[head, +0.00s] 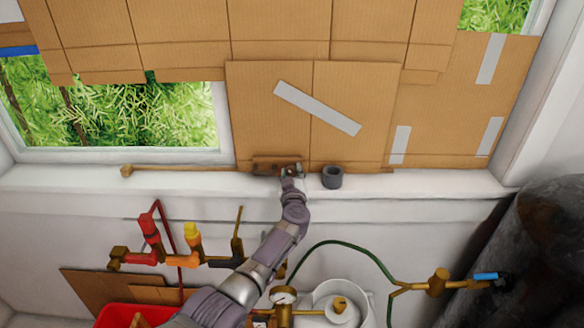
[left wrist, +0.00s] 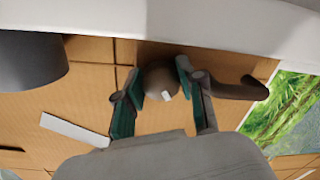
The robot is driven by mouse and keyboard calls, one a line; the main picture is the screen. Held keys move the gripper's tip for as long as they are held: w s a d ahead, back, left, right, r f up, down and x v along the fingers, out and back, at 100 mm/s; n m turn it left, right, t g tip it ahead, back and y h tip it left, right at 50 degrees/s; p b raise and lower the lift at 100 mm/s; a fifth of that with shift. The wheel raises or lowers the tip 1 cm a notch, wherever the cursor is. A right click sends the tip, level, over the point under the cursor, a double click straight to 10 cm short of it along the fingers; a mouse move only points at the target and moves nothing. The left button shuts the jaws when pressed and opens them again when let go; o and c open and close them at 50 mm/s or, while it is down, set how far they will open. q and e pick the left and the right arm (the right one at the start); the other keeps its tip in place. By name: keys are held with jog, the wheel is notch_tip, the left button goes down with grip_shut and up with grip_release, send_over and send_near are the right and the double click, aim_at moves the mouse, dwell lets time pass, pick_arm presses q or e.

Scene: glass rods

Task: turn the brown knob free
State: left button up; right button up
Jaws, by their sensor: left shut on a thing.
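The brown knob (left wrist: 160,82) is round with a small pale mark, and shows between my fingers in the left wrist view. My left gripper (left wrist: 162,76) is shut on it, with a green-padded finger on either side. A dark brown curved handle (left wrist: 245,89) reaches out beside the knob. In the head view my left gripper (head: 291,171) is at the brown fitting (head: 264,166) on the white sill, below the cardboard. The knob itself is mostly hidden there by the gripper. My right gripper is not in view.
A dark grey ring-shaped cup (head: 332,177) stands on the sill (head: 430,183) just right of my gripper. A dark cylinder (head: 545,240) stands at right.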

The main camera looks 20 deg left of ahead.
pick_arm(q)
jog(key=n, duration=0.5)
jog(key=shift+n, duration=0.3)
jog(key=n+h, duration=0.1)
jog(key=n, duration=0.4)
jog(key=shift+b, duration=0.35)
jog(key=o, duration=0.9)
jog(key=shift+r, duration=0.1)
